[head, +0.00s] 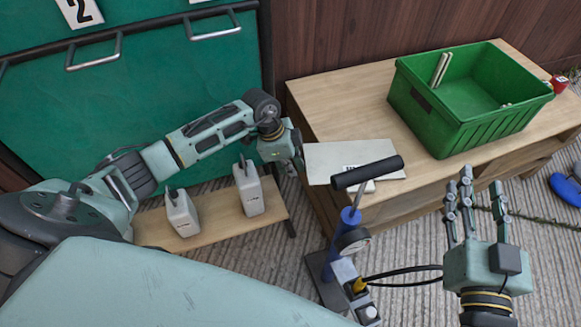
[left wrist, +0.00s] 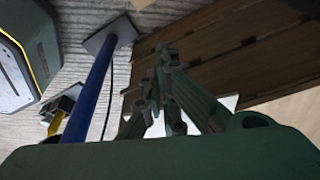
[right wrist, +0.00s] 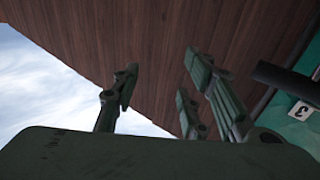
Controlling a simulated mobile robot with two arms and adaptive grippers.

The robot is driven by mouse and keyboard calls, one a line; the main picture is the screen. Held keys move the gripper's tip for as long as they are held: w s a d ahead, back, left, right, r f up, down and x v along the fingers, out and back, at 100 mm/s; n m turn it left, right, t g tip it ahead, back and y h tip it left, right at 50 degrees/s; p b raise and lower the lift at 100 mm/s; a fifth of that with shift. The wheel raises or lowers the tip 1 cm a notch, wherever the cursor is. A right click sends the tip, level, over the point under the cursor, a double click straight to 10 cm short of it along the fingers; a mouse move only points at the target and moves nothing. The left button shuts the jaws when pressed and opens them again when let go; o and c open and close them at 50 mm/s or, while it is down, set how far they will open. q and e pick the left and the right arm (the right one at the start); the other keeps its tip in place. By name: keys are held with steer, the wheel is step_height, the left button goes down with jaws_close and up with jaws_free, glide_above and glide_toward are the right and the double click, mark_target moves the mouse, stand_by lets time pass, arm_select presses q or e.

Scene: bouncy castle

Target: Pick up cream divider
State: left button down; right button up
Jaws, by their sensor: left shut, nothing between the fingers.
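The cream divider (head: 325,160) appears to be the flat cream panel lying on the wooden table's near left corner, jutting past the edge. A pump handle crosses in front of part of it. My left gripper (head: 297,160) is at the panel's left end; its fingers are mostly hidden in the head view. In the left wrist view the left fingers (left wrist: 168,60) are together and empty, with pale panel parts (left wrist: 228,101) behind them. Whether they touch it I cannot tell. My right gripper (head: 474,185) is open and empty, fingers up, in front of the table.
A green crate (head: 470,125) holding thin cream pieces (head: 441,68) stands on the table (head: 345,100). A blue pump with a black handle (head: 367,172) stands in front. Two grey weights (head: 182,213) (head: 248,188) sit on a low bench. A red cup (head: 558,84) is at far right.

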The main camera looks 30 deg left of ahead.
arm_select(q)
steer(key=shift+w+d+p, duration=0.25)
steer(key=shift+d+p, duration=0.15)
steer(key=shift+d, duration=0.1)
steer(key=shift+w+d+p, duration=0.2)
steer(key=shift+d+p, duration=0.15)
steer(key=shift+d, duration=0.1)
arm_select(e)
step_height(320, 180, down, 8)
steer(key=s+d+g+h, duration=0.1)
steer(key=g, duration=0.3)
steer(key=shift+s+d+h, duration=0.3)
steer(key=shift+s, duration=0.05)
arm_select(q)
steer(key=shift+a, duration=0.1)
